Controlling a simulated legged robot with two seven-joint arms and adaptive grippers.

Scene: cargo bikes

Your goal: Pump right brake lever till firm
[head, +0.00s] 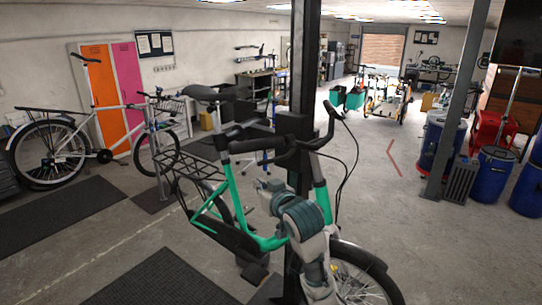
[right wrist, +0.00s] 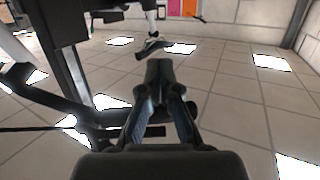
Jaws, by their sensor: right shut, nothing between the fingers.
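A green bicycle (head: 229,194) stands upright at a dark post. Its handlebar has a black grip (head: 244,146) on the picture's left and another grip (head: 331,110) on the right. My right arm reaches up in front of the frame, and my dark right gripper (head: 240,130) is close to the left-hand grip. In the right wrist view my right gripper (right wrist: 160,68) has its fingers together with nothing between them. A dark bar (right wrist: 45,95) passes beside it. I cannot make out the brake lever against the black parts, nor tell whether I touch it. My left gripper is not in view.
The dark post (head: 303,85) rises close behind the handlebar. The saddle (head: 207,93) is at the left, also seen inverted in the wrist view (right wrist: 153,46). A white bike (head: 70,140) stands further left. Blue barrels (head: 495,172) stand at the right; floor between is clear.

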